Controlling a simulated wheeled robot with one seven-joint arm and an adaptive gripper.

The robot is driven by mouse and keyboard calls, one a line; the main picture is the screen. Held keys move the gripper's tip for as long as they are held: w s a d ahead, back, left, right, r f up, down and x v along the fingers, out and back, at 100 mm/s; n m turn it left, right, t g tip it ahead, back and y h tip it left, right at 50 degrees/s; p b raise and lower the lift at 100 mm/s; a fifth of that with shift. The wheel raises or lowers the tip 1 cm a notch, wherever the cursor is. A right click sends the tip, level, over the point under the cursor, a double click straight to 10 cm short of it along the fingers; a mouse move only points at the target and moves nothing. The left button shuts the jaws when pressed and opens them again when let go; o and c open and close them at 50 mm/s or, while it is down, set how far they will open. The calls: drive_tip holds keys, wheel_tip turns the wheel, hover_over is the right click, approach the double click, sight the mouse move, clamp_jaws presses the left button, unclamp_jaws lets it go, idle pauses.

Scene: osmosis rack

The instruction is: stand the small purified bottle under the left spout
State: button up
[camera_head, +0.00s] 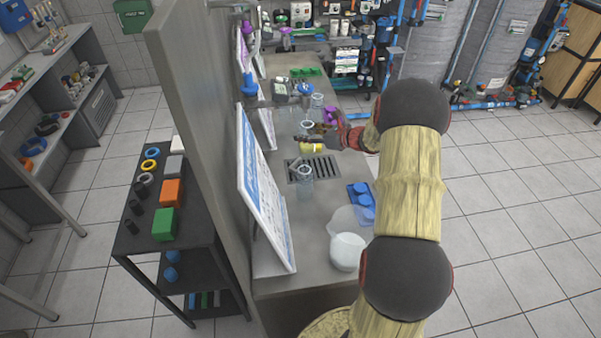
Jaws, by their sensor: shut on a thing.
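My gripper (310,138) reaches in from the right over the counter. Its dark fingers are shut at a small clear vessel (307,125) whose rim shows just above them. A yellow band or cylinder (312,148) shows just below the fingers; I cannot tell whether it belongs to the same vessel. No label naming the purified bottle is readable. A blue tap fitting (249,86) and a purple one (247,28) stick out from the wall panel to the left. The spout outlets are too small to make out.
A clear glass (305,176) stands at the dark drain grate (322,168), nearer than my gripper. Another clear vessel (317,103) and a purple item (329,115) are beyond. A sign board (262,190) stands left.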

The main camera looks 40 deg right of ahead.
sight(304, 151)
drive_tip(key=shift+w, duration=0.8)
wheel_tip(304, 151, down, 10)
drive_tip(key=shift+r+b, duration=0.15)
drive_tip(key=shift+b, duration=1.1)
drive_tip(key=o, duration=0.8)
drive_tip(key=shift+o, duration=0.2)
